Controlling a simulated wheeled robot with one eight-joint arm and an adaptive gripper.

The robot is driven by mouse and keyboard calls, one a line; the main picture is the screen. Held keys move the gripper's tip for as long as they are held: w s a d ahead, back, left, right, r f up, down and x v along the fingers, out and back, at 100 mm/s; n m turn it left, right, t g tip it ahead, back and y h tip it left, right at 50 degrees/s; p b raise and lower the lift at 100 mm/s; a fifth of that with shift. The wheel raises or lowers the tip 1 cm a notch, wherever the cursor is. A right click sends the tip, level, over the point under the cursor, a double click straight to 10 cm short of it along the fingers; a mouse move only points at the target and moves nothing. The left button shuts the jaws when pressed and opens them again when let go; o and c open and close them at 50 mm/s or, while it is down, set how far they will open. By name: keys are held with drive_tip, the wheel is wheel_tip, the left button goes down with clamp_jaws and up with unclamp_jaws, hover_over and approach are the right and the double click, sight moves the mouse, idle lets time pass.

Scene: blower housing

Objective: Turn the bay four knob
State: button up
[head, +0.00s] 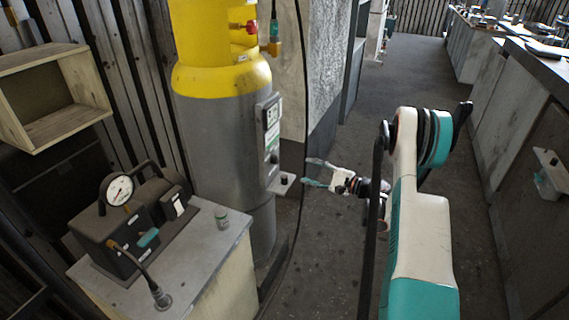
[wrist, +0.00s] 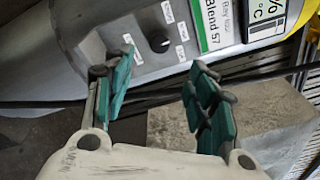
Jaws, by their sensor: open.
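The knob (wrist: 159,42) is small, round and dark. It sits on a grey panel (wrist: 92,33) between small white labels in the wrist view, beside a green-edged label reading "Bay" and "Blend 57"; the bay number is too small to read surely. In the head view a dark knob (head: 284,180) shows low on the side of the yellow and grey cylinder. My gripper (head: 314,173) is open and empty, just right of it. In the wrist view the teal fingers (wrist: 162,66) spread to either side below the knob, apart from it.
The yellow and grey cylinder (head: 212,120) carries the panel. A dark cable (head: 301,110) hangs between cylinder and gripper. The floor behind my arm is clear.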

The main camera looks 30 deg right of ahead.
sight(278, 161)
drive_tip(key=b+x, duration=0.4)
drive_tip(key=x, duration=0.9)
drive_tip(key=shift+w, duration=0.25)
drive_tip(key=c, duration=1.1)
